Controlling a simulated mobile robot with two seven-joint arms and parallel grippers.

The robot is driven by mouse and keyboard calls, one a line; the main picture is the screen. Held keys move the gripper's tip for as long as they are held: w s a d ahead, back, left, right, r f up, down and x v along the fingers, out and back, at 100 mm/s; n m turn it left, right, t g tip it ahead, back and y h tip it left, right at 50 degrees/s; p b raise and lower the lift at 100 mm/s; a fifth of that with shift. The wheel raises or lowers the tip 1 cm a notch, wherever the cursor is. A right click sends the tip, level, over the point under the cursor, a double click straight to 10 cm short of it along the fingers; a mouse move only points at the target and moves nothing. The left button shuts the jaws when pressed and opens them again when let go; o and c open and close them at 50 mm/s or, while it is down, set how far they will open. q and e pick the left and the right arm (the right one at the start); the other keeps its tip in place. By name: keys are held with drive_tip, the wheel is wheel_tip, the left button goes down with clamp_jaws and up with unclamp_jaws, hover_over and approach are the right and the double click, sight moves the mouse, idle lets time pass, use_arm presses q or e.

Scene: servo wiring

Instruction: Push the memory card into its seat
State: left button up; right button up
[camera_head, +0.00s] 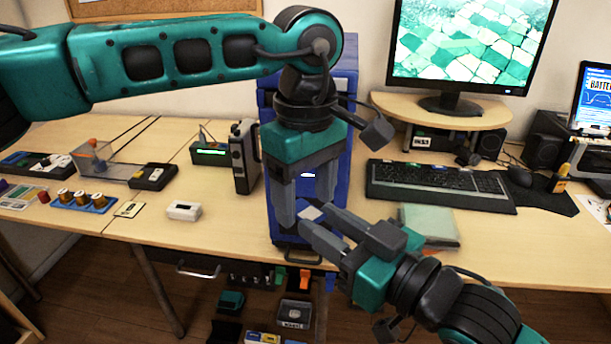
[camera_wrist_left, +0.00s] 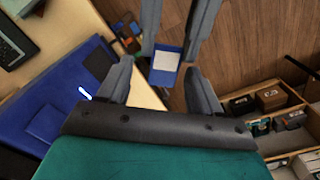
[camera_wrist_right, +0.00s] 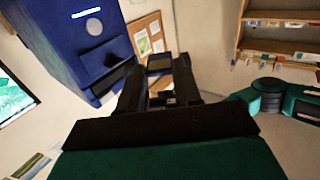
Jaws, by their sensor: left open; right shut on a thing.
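The small card (camera_head: 311,212) is pinched at the fingertips of my right gripper (camera_head: 318,214), above the table's front edge. In the right wrist view the card (camera_wrist_right: 159,63) looks dark. My left gripper (camera_head: 306,198) points down, open. Its fingers (camera_wrist_left: 158,78) stand either side of the card, apparently without gripping it. A blue case (camera_head: 349,85) stands behind the grippers; it also shows in the right wrist view (camera_wrist_right: 70,45). I cannot make out the card's seat.
A keyboard (camera_head: 440,185) and a pale green block (camera_head: 430,225) lie to the right, below a monitor (camera_head: 470,45). A black upright device (camera_head: 243,157) and a small white box (camera_head: 183,210) stand to the left. Open bins (camera_wrist_left: 275,110) lie below the table.

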use_arm(q)
drive_tip(key=shift+c, duration=0.3)
drive_tip(key=c, duration=1)
drive_tip(key=shift+c, duration=0.3)
use_arm(e)
drive_tip(key=o, duration=1.1)
drive_tip(key=shift+c, duration=0.2)
drive_tip(key=shift+f, duration=0.1)
